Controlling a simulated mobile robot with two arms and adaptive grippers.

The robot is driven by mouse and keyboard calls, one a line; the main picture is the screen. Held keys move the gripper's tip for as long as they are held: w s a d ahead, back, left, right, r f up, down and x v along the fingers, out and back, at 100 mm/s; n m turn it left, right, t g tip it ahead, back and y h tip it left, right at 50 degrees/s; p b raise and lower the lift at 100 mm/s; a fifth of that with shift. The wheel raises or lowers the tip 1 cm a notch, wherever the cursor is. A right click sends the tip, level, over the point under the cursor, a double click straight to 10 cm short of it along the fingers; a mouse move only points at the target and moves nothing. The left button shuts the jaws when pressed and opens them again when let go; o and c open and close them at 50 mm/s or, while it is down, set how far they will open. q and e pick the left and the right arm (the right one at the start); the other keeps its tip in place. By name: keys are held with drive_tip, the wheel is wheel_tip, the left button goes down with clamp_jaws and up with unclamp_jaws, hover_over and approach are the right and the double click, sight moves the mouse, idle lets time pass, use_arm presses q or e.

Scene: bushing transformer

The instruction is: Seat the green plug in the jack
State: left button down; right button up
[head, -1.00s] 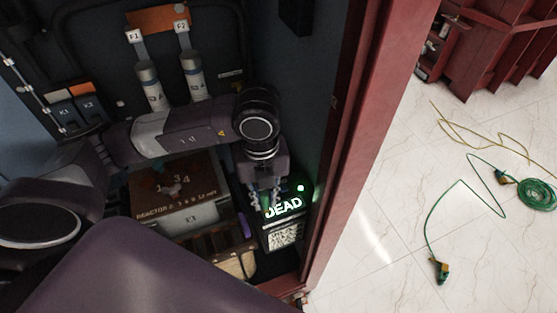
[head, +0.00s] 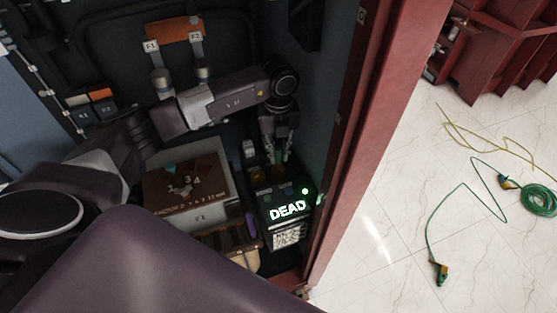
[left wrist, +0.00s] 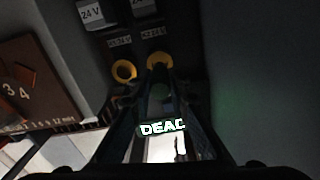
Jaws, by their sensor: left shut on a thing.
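My left gripper (head: 276,155) is over the far end of the black box with the lit DEAD display (head: 288,209). In the left wrist view its fingers (left wrist: 160,78) are closed together on a small, dark greenish piece (left wrist: 160,92), which looks like the green plug; the fingers hide most of it. A yellow-ringed jack (left wrist: 160,59) lies right at the fingertips, in line with them. A second yellow-ringed jack (left wrist: 124,70) is just left of it. I cannot tell whether the plug touches or enters the jack. My right gripper is not in view.
The reactor block (head: 190,190) stands left of the DEAD box. The cabinet's side wall (left wrist: 265,80) is close on the right of the gripper. Green cable (head: 540,198) lies on the floor outside.

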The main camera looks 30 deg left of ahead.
sight(278, 166)
use_arm(q)
wheel_tip(278, 166, down, 4)
drive_tip(key=shift+s+r+p, duration=0.1)
drive_tip(key=shift+r+p, duration=0.05)
drive_tip(key=shift+p, duration=0.4)
drive_tip(key=shift+f, duration=0.5)
drive_tip(key=shift+f, duration=0.1)
drive_tip(key=c, duration=2.3)
unclamp_jaws()
drive_tip(key=shift+f, duration=0.1)
drive_tip(key=o, duration=0.5)
